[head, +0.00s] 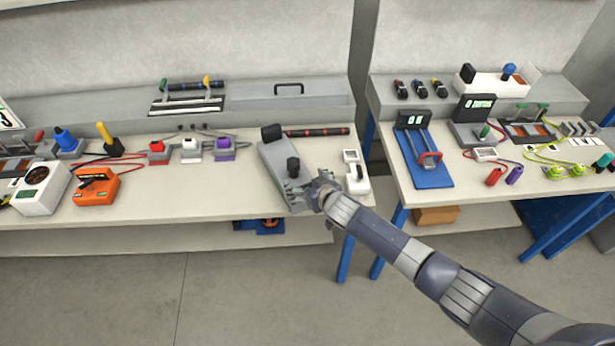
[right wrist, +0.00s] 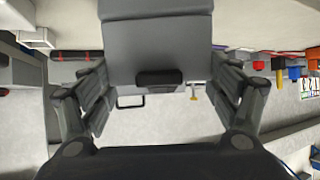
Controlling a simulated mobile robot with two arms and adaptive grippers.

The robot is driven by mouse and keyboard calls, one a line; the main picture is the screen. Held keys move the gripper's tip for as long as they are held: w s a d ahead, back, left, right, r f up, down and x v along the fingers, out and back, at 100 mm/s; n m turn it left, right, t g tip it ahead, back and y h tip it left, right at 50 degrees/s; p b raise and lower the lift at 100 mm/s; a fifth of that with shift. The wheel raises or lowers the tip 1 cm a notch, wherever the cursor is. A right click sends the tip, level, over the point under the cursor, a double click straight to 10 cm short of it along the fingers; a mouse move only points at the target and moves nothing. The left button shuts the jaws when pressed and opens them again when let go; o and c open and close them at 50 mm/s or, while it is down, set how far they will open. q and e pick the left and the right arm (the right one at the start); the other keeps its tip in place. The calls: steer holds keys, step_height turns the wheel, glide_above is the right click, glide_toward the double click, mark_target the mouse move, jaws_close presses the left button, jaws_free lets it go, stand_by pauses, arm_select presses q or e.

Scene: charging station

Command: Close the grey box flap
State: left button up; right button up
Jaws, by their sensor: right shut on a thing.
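My right gripper (head: 308,194) is at the box's near end. The gripper partly hides the near end in the head view, so I cannot tell the flap's exact angle. My left gripper is not in view.
A white device (head: 355,183) stands close to the right of the box. A black-and-red rod (head: 316,132) lies behind it. An orange device (head: 96,187) sits further left. A gap separates the left table from the right table (head: 470,192).

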steer(key=shift+w+a+f+g+p, duration=0.1)
steer(key=shift+g+p, duration=0.3)
steer(key=shift+p, duration=0.1)
steer(key=shift+f, duration=0.1)
